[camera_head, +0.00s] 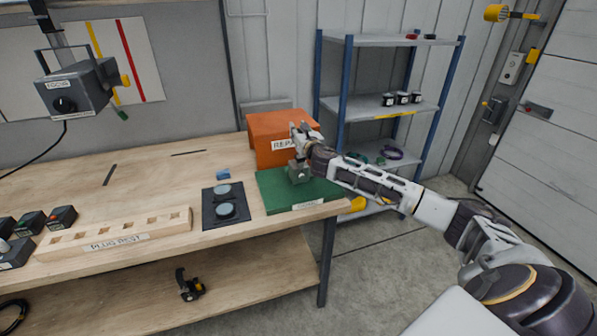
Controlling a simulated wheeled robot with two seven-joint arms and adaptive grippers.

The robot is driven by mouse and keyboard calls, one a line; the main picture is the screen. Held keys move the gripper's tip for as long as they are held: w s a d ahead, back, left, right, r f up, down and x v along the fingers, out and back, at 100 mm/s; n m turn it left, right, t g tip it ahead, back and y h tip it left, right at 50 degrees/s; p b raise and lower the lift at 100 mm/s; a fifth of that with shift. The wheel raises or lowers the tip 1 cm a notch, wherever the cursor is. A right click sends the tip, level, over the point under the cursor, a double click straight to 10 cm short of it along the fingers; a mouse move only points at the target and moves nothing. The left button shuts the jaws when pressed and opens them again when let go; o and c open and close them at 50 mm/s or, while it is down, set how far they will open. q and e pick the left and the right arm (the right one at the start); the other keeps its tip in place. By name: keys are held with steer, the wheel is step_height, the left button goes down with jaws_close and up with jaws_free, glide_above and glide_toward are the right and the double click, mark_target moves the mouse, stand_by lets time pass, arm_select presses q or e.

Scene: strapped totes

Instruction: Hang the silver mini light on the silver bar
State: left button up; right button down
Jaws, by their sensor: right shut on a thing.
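My right gripper (301,154) reaches in from the right over the green mat (325,194) and is shut on a small grey, boxy thing, which looks like the silver mini light (299,173). The light is low at the mat; I cannot tell whether it touches it. The gripper hides its upper part. I cannot pick out the silver bar for certain. A dark upright bar (46,20) shows at the upper left, above a larger grey labelled lamp box (85,88) with a cable. My left gripper is not in view.
An orange bin (268,127) stands behind the mat, close to my right gripper. A dark pad with round discs (209,222) and a wooden plug rest (70,246) lie to the left. A blue-posted shelf (347,92) stands behind. The workbench's back left is mostly clear.

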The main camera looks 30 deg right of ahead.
steer(key=shift+r, duration=0.15)
steer(key=shift+w+d+r, duration=0.1)
steer(key=shift+r, duration=0.7)
steer(key=shift+r+p, duration=0.5)
steer(key=shift+r, duration=3.75)
